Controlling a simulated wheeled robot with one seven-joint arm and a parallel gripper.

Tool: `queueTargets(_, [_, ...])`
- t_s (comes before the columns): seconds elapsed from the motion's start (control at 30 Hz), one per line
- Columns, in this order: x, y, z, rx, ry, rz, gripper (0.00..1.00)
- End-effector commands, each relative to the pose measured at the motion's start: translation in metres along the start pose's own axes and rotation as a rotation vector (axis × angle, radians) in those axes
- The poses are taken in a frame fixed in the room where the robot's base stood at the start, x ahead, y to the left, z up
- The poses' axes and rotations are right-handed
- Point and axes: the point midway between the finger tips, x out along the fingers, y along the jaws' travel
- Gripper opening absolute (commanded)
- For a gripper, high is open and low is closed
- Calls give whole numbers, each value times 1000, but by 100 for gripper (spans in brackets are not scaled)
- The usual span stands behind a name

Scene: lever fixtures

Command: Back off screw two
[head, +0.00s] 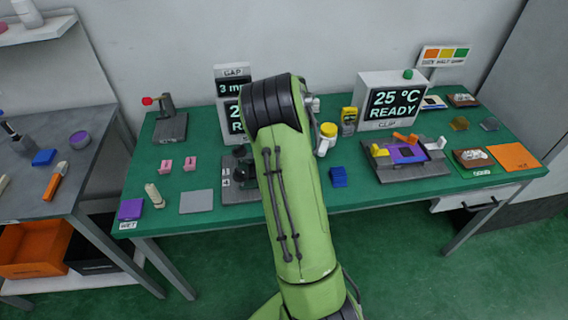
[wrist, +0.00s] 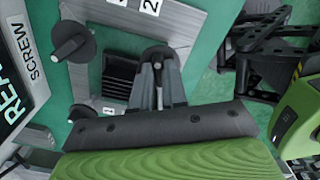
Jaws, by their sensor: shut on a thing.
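The screw fixture is a grey plate (wrist: 82,82) with round black knobs and number tags. In the wrist view one knob (wrist: 70,43) with a grey bar handle sits at upper left, and another dark knob (wrist: 80,113) is below it. My gripper (wrist: 160,82) is shut on a black screw knob (wrist: 156,54), its grey fingers around the handle. A "2" tag (wrist: 150,6) lies above this knob and a "1" tag (wrist: 108,110) lower left; I cannot tell which tag belongs to the held knob. In the head view my arm hides the gripper and much of the fixture (head: 230,190).
A display box marked SCREW (wrist: 28,55) stands close beside the fixture. On the green table, a blue block stack (head: 339,177) and yellow-capped bottle (head: 327,138) stand right of my arm. A grey square plate (head: 196,202) lies to the left. A clip fixture (head: 410,172) sits farther right.

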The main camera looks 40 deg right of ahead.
Motion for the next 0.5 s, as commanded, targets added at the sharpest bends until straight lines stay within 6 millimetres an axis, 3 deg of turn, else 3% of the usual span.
queueTargets(0.5, [0,1,0,-292,-3,4,0])
